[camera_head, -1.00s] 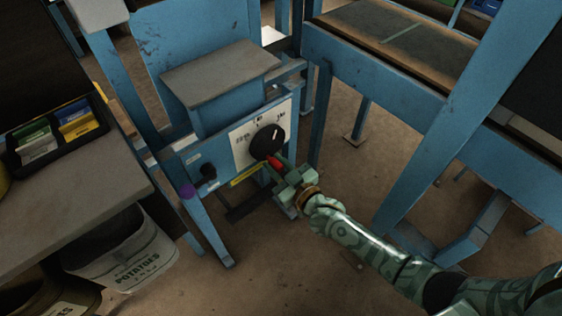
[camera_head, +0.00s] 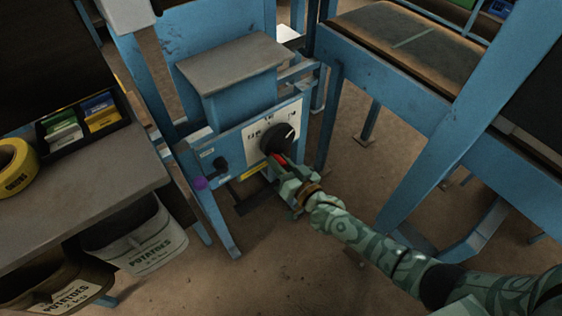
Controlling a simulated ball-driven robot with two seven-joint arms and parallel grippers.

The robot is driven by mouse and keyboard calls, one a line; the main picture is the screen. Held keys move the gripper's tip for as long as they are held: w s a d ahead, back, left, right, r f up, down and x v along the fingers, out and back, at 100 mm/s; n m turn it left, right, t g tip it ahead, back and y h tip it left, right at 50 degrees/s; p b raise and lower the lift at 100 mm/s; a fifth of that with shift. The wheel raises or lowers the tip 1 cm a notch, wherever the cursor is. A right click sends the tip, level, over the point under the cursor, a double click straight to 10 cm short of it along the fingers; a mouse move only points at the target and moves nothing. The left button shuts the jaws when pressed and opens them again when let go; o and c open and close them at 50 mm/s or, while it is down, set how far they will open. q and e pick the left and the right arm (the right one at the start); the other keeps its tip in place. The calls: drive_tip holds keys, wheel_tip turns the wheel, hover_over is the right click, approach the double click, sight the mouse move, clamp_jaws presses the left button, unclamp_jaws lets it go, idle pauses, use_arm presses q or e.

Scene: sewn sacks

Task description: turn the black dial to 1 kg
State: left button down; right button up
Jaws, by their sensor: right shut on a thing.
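The black dial (camera_head: 273,137) sits on a white scale plate on the blue machine's front. A pale pointer mark on it faces up and to the right. Markings stand left of, above and right of the dial, too small to read surely. My right gripper (camera_head: 280,161) is at the dial's lower edge, shut on the dial, with its arm coming from the lower right. A red part shows between the gripper and the dial; the fingertips and their contact are partly hidden. My left gripper is not in view.
Left of the dial are a dark knob (camera_head: 220,163) and a purple knob (camera_head: 200,183). A grey bench (camera_head: 85,185) with a yellow tape roll (camera_head: 14,168) and a black tray stands at the left, potato sacks (camera_head: 140,240) below it. A blue frame (camera_head: 440,150) rises at the right.

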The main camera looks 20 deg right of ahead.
idle(0.4)
drive_tip(key=o, duration=1)
drive_tip(key=p+v, duration=0.1)
drive_tip(key=v, duration=0.1)
drive_tip(key=p+v, duration=0.1)
drive_tip(key=v, duration=0.2)
drive_tip(key=p+v, duration=0.1)
drive_tip(key=v, duration=0.1)
drive_tip(key=shift+s+r, duration=0.15)
drive_tip(key=shift+r, duration=0.15)
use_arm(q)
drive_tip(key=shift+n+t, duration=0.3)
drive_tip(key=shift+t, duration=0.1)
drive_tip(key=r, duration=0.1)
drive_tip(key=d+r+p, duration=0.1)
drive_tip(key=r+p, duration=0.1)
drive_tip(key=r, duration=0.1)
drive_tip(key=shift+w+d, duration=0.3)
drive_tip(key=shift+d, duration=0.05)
use_arm(e)
drive_tip(key=v, duration=0.9)
drive_tip(key=shift+f, duration=0.3)
